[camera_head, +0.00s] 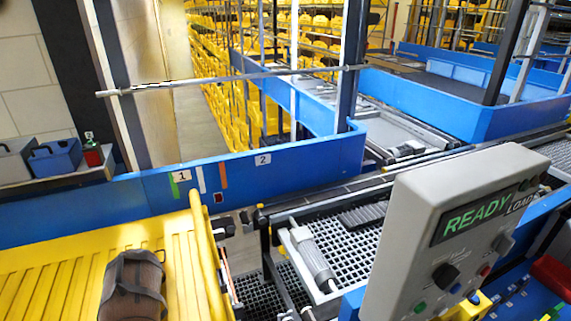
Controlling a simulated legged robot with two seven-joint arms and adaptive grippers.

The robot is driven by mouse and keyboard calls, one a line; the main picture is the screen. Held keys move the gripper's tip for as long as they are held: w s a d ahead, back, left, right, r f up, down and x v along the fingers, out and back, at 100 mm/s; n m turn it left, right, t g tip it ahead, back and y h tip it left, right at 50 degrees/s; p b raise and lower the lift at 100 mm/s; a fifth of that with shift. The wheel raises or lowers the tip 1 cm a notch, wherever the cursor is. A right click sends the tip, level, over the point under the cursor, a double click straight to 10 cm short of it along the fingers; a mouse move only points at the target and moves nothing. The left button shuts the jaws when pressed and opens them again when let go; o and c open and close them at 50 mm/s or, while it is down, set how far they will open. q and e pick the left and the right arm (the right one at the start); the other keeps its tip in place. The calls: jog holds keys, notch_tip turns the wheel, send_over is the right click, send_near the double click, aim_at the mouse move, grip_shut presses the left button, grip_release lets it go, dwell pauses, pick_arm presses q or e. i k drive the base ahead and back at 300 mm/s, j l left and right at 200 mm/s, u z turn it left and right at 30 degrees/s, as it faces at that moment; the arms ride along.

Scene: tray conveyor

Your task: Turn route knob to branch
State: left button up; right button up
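A grey control box (408,205) stands tilted at the lower right. Its dark display (482,213) shows green "READY" and a dimmer word beginning "LOAD". Below the display are a black knob (445,275) and a grey knob (502,243). Their markings are too small to read, so I cannot tell which is the route knob or where either points. Green (419,308), blue (455,288) and red (485,270) buttons sit along the lower part of the face. Neither of my grippers is in view.
A yellow slatted tray (50,270) at the lower left holds a grey-brown bag (133,287). Blue conveyor walls (320,158) and a grid-surfaced conveyor (345,245) lie behind the box. A red object (553,274) sits at its right. A horizontal bar (230,80) crosses above.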

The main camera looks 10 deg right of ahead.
aim_at(445, 276)
jog(key=z, duration=1.55)
